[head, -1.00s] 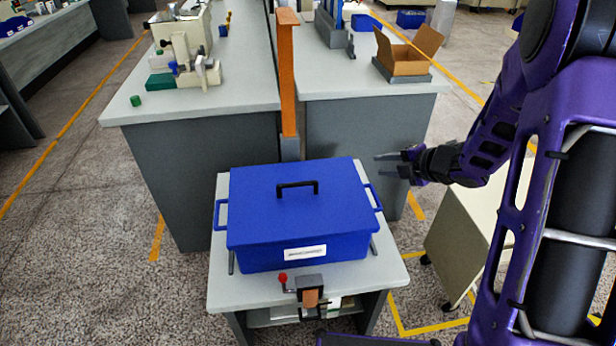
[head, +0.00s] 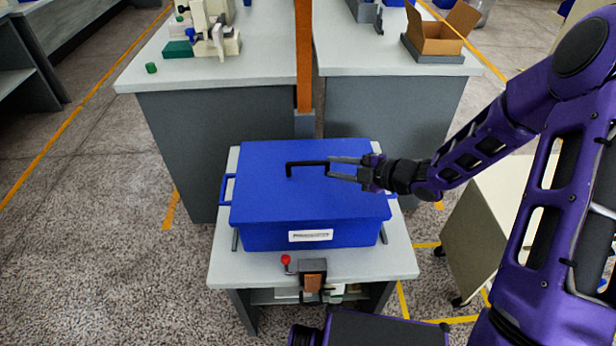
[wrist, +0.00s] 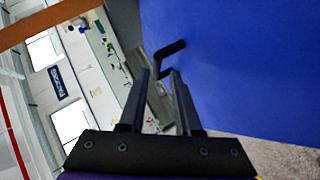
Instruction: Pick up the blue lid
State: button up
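The blue lid (head: 260,185) sits flat on a blue box (head: 270,237) with a white label on its front. A black bar handle (head: 302,163) stands up from the lid's middle. My gripper (head: 329,167) is open and level, coming from the right, with its fingertips at the right end of the handle. In the wrist view, the fingertips (wrist: 160,72) are spread apart, with the handle (wrist: 168,50) just at or beyond them. The lid (wrist: 235,60) fills the right side there. I cannot tell whether the fingers touch the handle.
The box stands on a small grey cart (head: 245,268) with a red-knobbed clamp (head: 312,272) at its front. An orange post (head: 304,60) rises behind it between two workbenches. An open cardboard box (head: 438,38) sits on the right bench. A pale cabinet (head: 487,215) stands at the right.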

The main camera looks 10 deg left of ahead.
aim_at(317, 163)
jog(key=shift+r+b+x, duration=0.15)
jog(key=shift+b+x, duration=0.1)
jog(key=shift+x, duration=1.5)
jog(key=shift+r+b+x, duration=0.1)
jog(key=shift+b+x, duration=0.1)
jog(key=shift+x, duration=1.5)
jog(key=shift+s+a, duration=0.1)
grip_shut()
jog(key=shift+r, duration=0.1)
